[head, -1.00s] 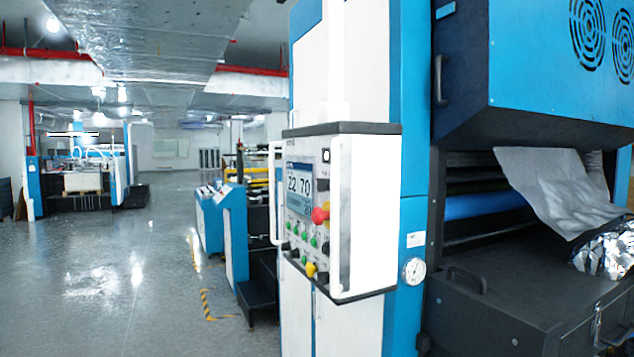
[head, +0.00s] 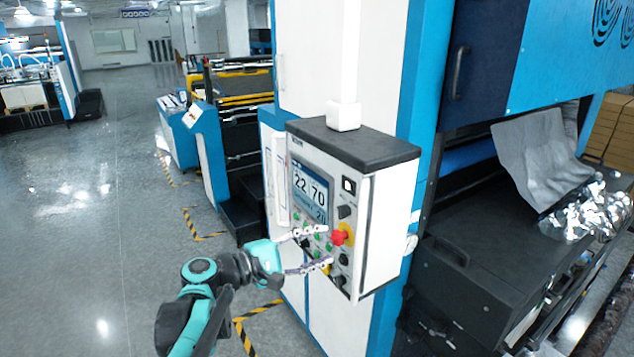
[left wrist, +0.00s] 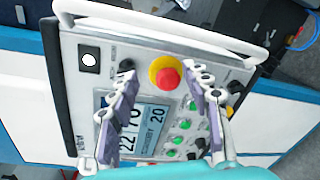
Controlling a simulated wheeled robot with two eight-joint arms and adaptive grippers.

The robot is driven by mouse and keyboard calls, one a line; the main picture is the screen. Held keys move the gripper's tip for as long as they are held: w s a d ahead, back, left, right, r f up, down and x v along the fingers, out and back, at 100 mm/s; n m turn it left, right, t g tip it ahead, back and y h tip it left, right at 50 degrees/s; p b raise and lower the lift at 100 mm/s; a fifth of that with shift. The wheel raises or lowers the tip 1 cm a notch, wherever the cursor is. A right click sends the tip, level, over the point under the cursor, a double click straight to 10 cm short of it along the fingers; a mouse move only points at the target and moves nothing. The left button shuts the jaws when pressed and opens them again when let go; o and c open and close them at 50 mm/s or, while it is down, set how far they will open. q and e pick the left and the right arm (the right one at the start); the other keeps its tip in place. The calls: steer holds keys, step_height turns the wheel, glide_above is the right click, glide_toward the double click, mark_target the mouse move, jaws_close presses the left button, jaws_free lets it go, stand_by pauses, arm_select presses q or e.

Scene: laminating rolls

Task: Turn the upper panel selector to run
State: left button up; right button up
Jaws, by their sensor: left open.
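The control panel (head: 325,215) is a white box with a dark top, and its face carries a display, buttons and knobs. A black selector knob (head: 344,212) sits under a small black-and-white square switch (head: 348,186) and above the red emergency button (head: 341,236). In the left wrist view the knob (left wrist: 126,65) is close to one fingertip, partly covered; I cannot tell its setting. My left gripper (head: 324,246) is open and empty in front of the lower panel face, its fingers (left wrist: 162,75) spread toward the red button (left wrist: 168,78). Contact cannot be told. My right gripper is out of view.
More black knobs (head: 343,259) and several green buttons lie around the fingers. A white rail handle (left wrist: 165,25) runs along the panel edge. The blue machine with a black bench (head: 470,285) stands to the right. The floor (head: 110,220) at left is open.

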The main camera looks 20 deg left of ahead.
arm_select(q)
steer(key=n+t+p, duration=0.1)
glide_toward(339, 213)
steer(key=w, duration=0.1)
steer(key=p+x, duration=0.1)
steer(key=x, duration=0.6)
steer(key=shift+d+f, duration=0.1)
steer(key=shift+d, duration=0.15)
steer(key=shift+w+d+p, duration=0.2)
steer(key=shift+w+p, duration=0.1)
steer(key=shift+w, duration=0.05)
steer(key=shift+w+d, duration=0.1)
steer(key=shift+d, duration=0.1)
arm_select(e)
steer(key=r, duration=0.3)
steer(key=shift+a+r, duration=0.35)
arm_select(q)
jaws_close()
